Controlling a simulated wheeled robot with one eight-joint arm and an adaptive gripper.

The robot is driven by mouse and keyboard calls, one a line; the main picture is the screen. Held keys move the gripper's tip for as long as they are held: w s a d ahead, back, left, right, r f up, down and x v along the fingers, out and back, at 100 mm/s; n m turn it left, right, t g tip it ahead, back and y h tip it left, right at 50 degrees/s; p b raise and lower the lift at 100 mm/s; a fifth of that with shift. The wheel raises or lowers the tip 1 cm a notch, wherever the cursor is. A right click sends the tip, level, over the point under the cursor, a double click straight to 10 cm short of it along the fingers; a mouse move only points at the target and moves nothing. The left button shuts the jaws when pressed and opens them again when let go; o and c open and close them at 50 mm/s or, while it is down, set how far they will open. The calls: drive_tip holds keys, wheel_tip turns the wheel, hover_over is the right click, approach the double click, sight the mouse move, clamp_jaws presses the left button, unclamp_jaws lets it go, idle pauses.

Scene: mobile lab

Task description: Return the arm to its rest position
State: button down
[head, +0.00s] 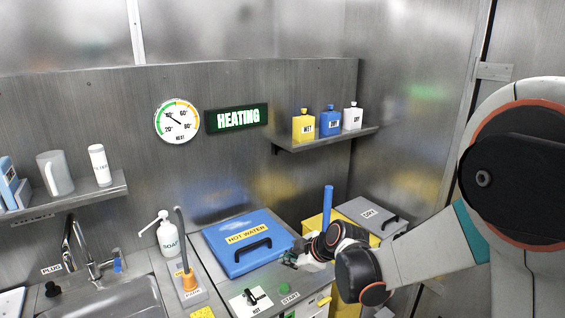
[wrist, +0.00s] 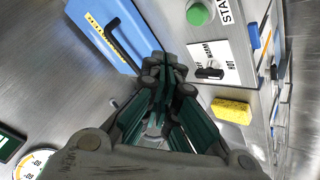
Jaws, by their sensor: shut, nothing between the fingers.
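My arm reaches in from the right in the head view. My gripper (head: 292,260) is over the counter at the right front edge of the blue hot water lid (head: 225,250). In the wrist view my gripper (wrist: 163,70) has its dark green fingers drawn together, shut and empty. Its tips appear over the steel counter beside the blue lid (wrist: 105,30); I cannot tell whether they touch anything. The green start button (wrist: 197,14) and a lever switch on a white plate (wrist: 210,72) lie to the right of the fingers.
A yellow sponge (wrist: 231,111) lies near the switch. A soap bottle (head: 171,235) and sink (head: 110,300) are on the left. A shelf (head: 330,138) holds yellow, blue and white bottles. A lit HEATING sign (head: 237,118) hangs beside a dial (head: 177,121). A blue upright handle (head: 328,205) stands behind my gripper.

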drive_tip(key=s+d+r+m+h, duration=0.2)
drive_tip(key=s+d+r+m, duration=0.3)
drive_tip(key=s+d+r, duration=0.15)
drive_tip(key=s+d+r+m+h, duration=0.2)
drive_tip(key=s+d+m, duration=0.3)
drive_tip(key=s, duration=0.6)
drive_tip(key=s+d+r+m+h, duration=0.1)
drive_tip(key=s+d+r+m, duration=0.2)
drive_tip(key=s+d+m, duration=0.3)
drive_tip(key=shift+s+d+t+h, duration=0.15)
drive_tip(key=shift+s+t+h, duration=0.2)
drive_tip(key=shift+s, duration=2.1)
idle(3.2)
